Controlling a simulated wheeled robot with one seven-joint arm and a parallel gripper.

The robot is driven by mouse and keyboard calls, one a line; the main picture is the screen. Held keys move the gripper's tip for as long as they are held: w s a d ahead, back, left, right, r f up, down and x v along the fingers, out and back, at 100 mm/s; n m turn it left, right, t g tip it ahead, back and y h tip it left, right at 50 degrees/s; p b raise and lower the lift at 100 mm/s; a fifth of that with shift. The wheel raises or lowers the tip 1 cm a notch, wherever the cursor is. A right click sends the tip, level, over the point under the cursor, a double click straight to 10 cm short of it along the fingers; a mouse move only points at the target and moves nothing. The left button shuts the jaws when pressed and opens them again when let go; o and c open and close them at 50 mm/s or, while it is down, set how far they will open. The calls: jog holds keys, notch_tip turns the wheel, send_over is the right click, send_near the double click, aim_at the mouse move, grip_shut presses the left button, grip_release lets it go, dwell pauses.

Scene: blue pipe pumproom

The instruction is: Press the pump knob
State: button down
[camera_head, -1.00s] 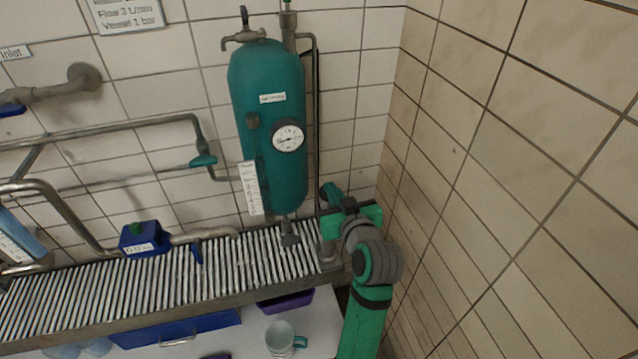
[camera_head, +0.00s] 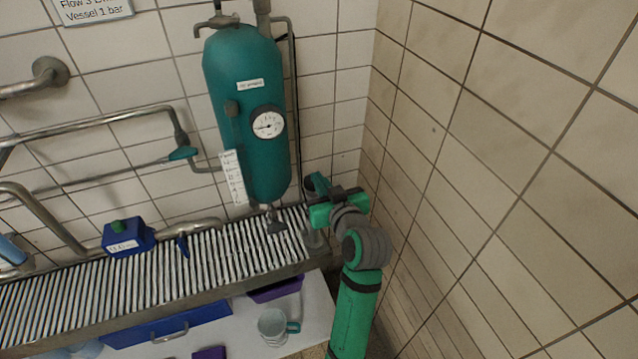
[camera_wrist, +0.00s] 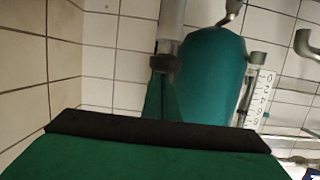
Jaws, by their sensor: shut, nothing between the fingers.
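A blue box (camera_head: 130,238) with a green knob (camera_head: 118,227) on top and a white label sits on the slatted metal rack at the left in the head view. I take this green knob as the pump knob; no label on it says so. My gripper (camera_head: 322,196) is at the right end of the rack, right of the teal vessel and far from the blue box. It is shut and empty. In the wrist view, my gripper's dark front edge (camera_wrist: 155,130) fills the bottom, and the knob is not in that view.
The teal vessel (camera_head: 245,100) with a round gauge (camera_head: 268,122) hangs on the tiled wall beside my gripper; it also shows in the wrist view (camera_wrist: 208,75). The slatted rack (camera_head: 215,260) runs leftward. Pipes (camera_head: 90,125) line the wall. A mug (camera_head: 273,325) stands below.

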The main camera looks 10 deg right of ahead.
jog(key=s+d+r, duration=0.1)
jog(key=s+r, duration=0.4)
jog(key=s, duration=0.4)
jog(key=shift+s+d+r, duration=0.15)
jog(key=shift+s+r, duration=0.05)
jog(key=shift+s, duration=0.1)
dwell(1.4)
jog(key=r, duration=0.5)
jog(key=shift+w+a+r, duration=0.2)
jog(key=shift+w+r, duration=0.05)
jog(key=shift+r, duration=0.15)
jog(key=shift+w, duration=0.1)
